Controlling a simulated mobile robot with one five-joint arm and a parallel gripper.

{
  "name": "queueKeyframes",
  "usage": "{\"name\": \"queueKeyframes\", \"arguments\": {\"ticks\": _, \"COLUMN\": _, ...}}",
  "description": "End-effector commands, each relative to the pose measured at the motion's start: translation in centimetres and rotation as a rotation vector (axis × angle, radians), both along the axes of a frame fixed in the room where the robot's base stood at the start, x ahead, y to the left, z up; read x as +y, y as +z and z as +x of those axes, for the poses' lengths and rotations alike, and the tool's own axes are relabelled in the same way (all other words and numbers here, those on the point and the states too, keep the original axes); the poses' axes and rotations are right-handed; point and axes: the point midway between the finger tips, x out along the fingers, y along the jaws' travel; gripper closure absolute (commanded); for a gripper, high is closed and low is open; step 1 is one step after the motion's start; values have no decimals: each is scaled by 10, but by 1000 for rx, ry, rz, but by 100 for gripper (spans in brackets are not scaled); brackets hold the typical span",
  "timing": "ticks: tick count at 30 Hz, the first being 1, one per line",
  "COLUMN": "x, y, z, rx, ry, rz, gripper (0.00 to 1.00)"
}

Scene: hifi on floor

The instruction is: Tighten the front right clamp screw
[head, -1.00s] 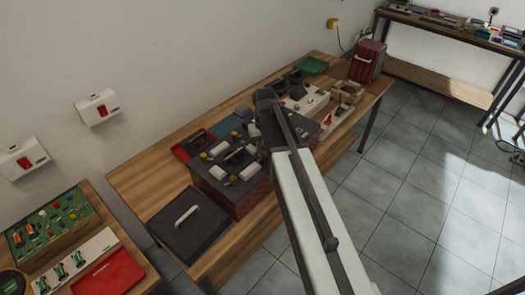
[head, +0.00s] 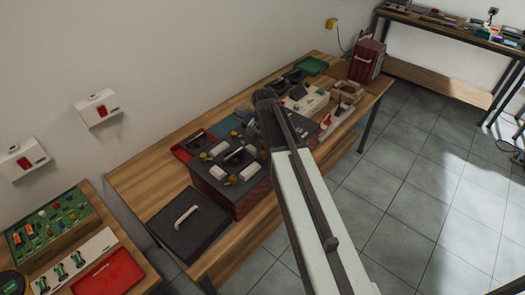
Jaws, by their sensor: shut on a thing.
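A dark box (head: 248,196) with reddish-brown sides stands on the wooden bench. Its top carries white blocks, a dark handle and amber knobs that look like clamp screws, at the left (head: 203,156), back (head: 233,135) and front left (head: 233,180). The front right clamp screw (head: 263,155) shows only in part beside my arm. My gripper (head: 262,149) is down at that corner, mostly hidden by my arm, and appears shut on this screw. The fingertips and how far the screw is turned cannot be made out.
A black panel with a white handle (head: 187,221) lies left of the box. A red tray (head: 186,152) sits behind it. A white device (head: 305,99), wooden block (head: 349,91) and red case (head: 367,61) stand at right. Another bench (head: 130,265) is at lower left.

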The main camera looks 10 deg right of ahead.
Motion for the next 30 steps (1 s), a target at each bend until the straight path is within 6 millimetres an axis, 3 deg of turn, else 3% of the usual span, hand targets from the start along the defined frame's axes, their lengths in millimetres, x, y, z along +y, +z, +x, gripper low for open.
{"name": "queueKeyframes", "arguments": {"ticks": 16, "x": 0, "y": 0, "z": -2, "rx": 7, "ry": -22, "rz": 0, "gripper": 100}}
{"name": "queueKeyframes", "arguments": {"ticks": 17, "x": 0, "y": 0, "z": -3, "rx": 7, "ry": -21, "rz": 0, "gripper": 68}}
{"name": "queueKeyframes", "arguments": {"ticks": 18, "x": 0, "y": 0, "z": -2, "rx": 7, "ry": -21, "rz": 1, "gripper": 57}}
{"name": "queueKeyframes", "arguments": {"ticks": 30, "x": 0, "y": 5, "z": -1, "rx": 2, "ry": -21, "rz": 0, "gripper": 55}}
